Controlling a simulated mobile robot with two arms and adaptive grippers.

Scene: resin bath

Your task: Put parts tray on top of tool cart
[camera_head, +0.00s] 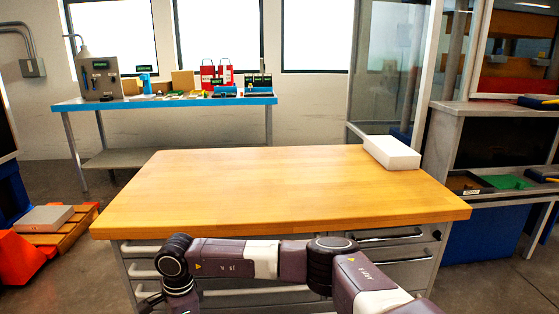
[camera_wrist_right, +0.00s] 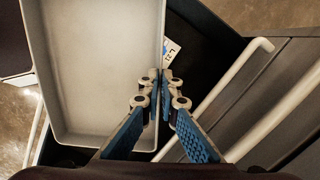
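The tool cart has a wooden top (camera_head: 270,185) and a grey front with drawers and bar handles. Its top is bare except at the far right corner. The parts tray (camera_wrist_right: 100,75), a shallow light grey tray with raised walls, fills the left of the right wrist view. My right gripper (camera_wrist_right: 162,77) has its fingertips close together on either side of the tray's right wall, pinching it. I cannot make out the tray in the head view.
A white box (camera_head: 391,153) sits at the cart top's far right corner. A dark recess with a small label (camera_wrist_right: 171,50) lies beside the tray, and a pale bar handle (camera_wrist_right: 225,95) runs right of it. A blue bench (camera_head: 165,102) with items stands behind.

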